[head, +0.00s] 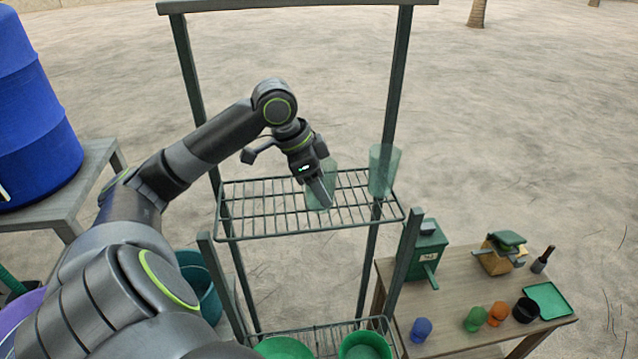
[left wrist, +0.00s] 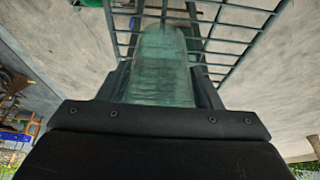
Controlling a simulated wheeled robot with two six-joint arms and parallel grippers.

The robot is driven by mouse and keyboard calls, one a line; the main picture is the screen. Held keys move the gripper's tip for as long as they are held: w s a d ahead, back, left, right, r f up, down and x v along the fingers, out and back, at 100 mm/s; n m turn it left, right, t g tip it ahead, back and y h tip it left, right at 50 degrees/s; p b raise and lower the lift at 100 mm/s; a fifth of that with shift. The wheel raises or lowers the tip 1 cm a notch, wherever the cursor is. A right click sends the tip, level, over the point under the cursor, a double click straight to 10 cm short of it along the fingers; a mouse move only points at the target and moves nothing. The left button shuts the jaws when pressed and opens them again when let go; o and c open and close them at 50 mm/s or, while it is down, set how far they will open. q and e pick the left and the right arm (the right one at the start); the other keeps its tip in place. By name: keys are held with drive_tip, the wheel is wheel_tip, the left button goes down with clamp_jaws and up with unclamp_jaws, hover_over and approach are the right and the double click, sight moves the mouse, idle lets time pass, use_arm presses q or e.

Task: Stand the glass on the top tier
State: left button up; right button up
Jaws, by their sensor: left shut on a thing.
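A clear greenish glass (head: 318,190) is between the fingers of my left gripper (head: 322,192), over the wire top tier (head: 268,212) of the dark green rack. In the left wrist view the glass (left wrist: 163,65) fills the space between both fingers, with the tier's wires (left wrist: 232,48) behind it. I cannot tell whether its base touches the wires. A second, similar glass (head: 384,170) stands upright at the right end of the top tier. My right gripper is not in view.
A lower tier (head: 320,336) holds green bowls (head: 364,346). A wooden table (head: 450,310) at right bears a green box (head: 426,250), several coloured small items and a green tray (head: 550,300). A blue barrel (head: 35,120) stands on a bench at left. Rack posts (head: 398,85) rise beside the tier.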

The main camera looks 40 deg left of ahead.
use_arm(q)
drive_tip(key=shift+s+f, duration=0.1)
drive_tip(key=shift+s, duration=0.05)
drive_tip(key=o, duration=0.7)
drive_tip(key=shift+s, duration=0.1)
drive_tip(key=o, duration=0.4)
drive_tip(key=shift+w+f, duration=0.1)
drive_tip(key=shift+w, duration=0.1)
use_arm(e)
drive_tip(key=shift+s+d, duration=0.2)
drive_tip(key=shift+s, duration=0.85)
